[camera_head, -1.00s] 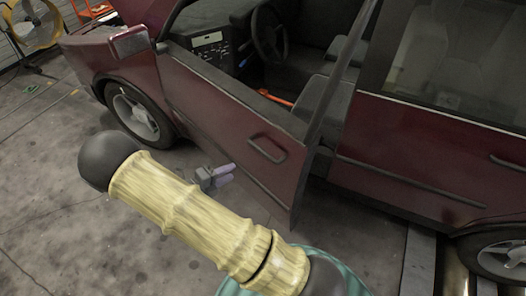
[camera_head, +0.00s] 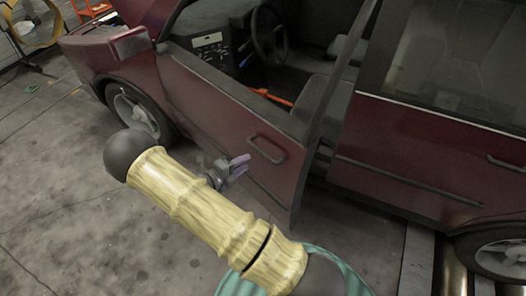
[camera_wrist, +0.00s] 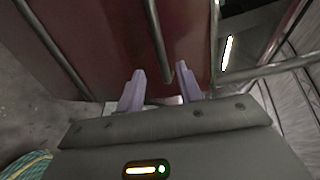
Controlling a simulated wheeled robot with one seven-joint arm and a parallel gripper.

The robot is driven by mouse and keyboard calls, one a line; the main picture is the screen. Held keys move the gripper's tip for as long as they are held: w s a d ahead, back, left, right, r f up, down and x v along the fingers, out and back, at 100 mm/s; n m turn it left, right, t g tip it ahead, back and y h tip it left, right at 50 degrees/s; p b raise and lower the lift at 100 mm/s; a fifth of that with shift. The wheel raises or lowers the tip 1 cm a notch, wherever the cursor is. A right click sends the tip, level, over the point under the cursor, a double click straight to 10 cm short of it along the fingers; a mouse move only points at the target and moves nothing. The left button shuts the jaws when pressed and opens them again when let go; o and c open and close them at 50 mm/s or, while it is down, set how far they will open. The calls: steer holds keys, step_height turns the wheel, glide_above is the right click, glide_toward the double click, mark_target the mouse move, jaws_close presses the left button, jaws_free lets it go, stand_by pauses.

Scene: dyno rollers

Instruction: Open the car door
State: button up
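The dark red front car door (camera_head: 215,105) stands ajar, its rear edge swung out from the car body. A bar-shaped door handle (camera_head: 267,149) sits on its outer face near that edge. My gripper (camera_head: 241,164) is just left of the handle in the head view, with its two purple fingers apart. In the wrist view, the open fingers (camera_wrist: 161,86) reach toward the red door (camera_wrist: 110,40). A dark bar, seemingly the handle (camera_wrist: 157,40), runs down to between the fingertips. Nothing appears gripped; whether a finger touches the handle I cannot tell.
The closed rear door (camera_head: 430,140) is right of the open one, with a rear wheel (camera_head: 503,258) below. A side mirror (camera_head: 130,43) sticks out at the front. Bare concrete floor (camera_head: 50,200) lies at the left. An orange bar (camera_head: 272,98) shows inside the car.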

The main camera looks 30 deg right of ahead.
mark_target(263, 151)
steer(key=p+x, duration=0.2)
steer(key=x, duration=0.8)
jaws_close()
